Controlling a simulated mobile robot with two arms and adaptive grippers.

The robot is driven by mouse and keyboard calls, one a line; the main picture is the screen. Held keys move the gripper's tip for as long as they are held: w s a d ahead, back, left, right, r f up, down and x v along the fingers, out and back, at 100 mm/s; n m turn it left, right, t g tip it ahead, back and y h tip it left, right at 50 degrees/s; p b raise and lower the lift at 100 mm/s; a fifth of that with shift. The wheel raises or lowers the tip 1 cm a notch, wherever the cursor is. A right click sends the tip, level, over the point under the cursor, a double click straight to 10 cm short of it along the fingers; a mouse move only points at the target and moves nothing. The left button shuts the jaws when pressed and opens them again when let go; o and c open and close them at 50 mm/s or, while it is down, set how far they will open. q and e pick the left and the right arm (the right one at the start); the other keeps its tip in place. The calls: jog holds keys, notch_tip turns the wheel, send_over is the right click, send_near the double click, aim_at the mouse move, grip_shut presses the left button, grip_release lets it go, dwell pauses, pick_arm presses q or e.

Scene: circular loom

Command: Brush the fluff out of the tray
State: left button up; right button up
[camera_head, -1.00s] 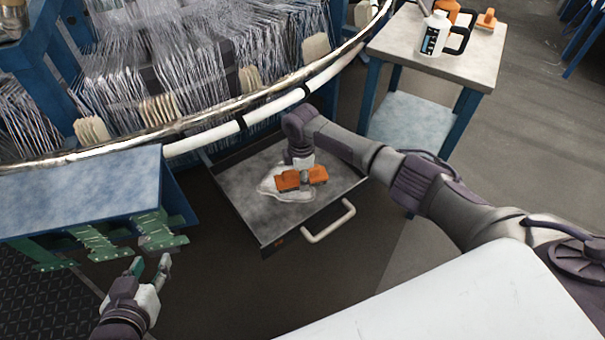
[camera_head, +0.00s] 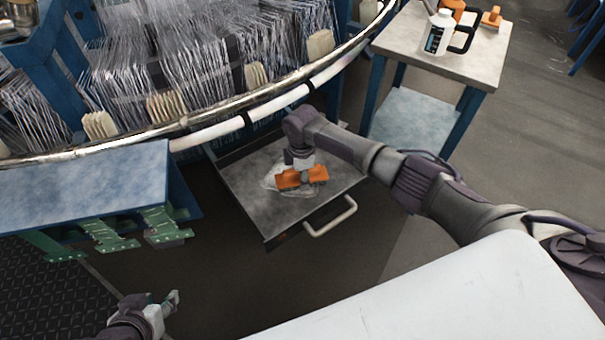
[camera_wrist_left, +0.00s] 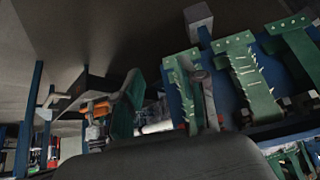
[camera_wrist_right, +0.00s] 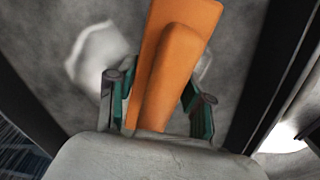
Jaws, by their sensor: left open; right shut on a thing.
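The tray (camera_head: 248,181) is a grey pulled-out drawer with a pale handle, below the loom. White fluff (camera_head: 270,181) lies on its floor, partly hidden by an orange brush (camera_head: 315,174). My right gripper (camera_head: 303,172) is shut on the brush and holds it over the fluff. In the right wrist view the orange brush (camera_wrist_right: 172,75) stands between the fingers, with fluff (camera_wrist_right: 95,52) beside it on the tray floor. I cannot tell if the bristles touch. My left gripper (camera_head: 162,302) is open and empty at the lower left, away from the tray.
A side table (camera_head: 470,58) at the upper right carries a white bottle (camera_head: 438,34) and orange items. A blue bench (camera_head: 85,185) with green brackets (camera_head: 163,226) stands left of the tray. The loom's rim (camera_head: 215,112) runs above the tray. The floor before the tray is clear.

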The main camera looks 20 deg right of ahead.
aim_at(296, 184)
jog(key=shift+s+a+p, duration=0.6)
jog(key=shift+a+p, duration=0.15)
jog(key=shift+p, duration=0.05)
jog(key=shift+s+a+p, duration=0.45)
jog(key=shift+a+p, duration=0.1)
jog(key=shift+p, duration=0.05)
pick_arm(q)
jog(key=s+a+g, duration=0.1)
jog(key=s+g, duration=0.2)
jog(key=s, duration=0.3)
jog(key=shift+a+y, duration=0.4)
pick_arm(e)
jog(key=shift+s+a+f, duration=0.1)
jog(key=shift+s+a, duration=0.1)
jog(key=shift+a, duration=0.05)
